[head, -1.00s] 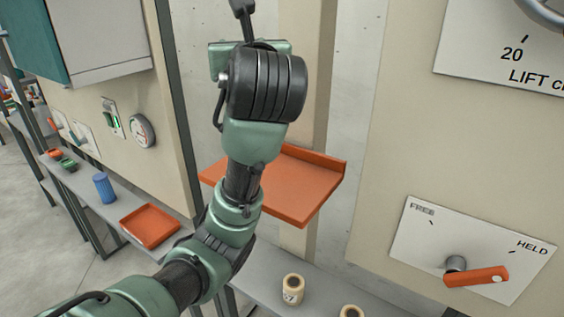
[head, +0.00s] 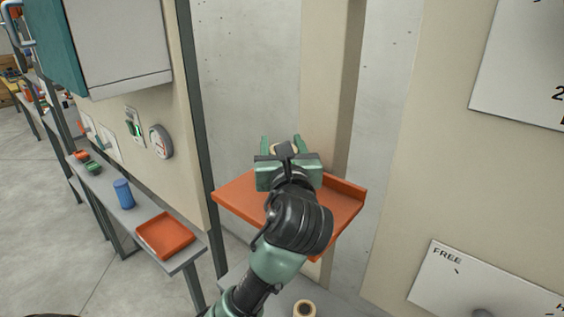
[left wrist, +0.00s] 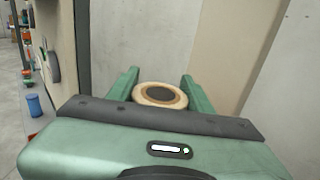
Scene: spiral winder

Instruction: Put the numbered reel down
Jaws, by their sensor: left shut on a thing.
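My left gripper (head: 282,141) is shut on a pale reel (head: 284,149). In the left wrist view the reel (left wrist: 160,96) sits between the two green fingers, its round top face with a brown ring and dark centre toward the camera. No number on it is visible. The gripper is over the back part of an orange shelf (head: 343,208) on the wall. My gripper and wrist hide part of the shelf, and I cannot tell whether the reel touches it. My right gripper is not in view.
At left, an orange tray (head: 165,236) and a blue cylinder (head: 123,194) are on a grey bench. A panel marked FREE (head: 470,280) is at right. The shelf has a raised right edge.

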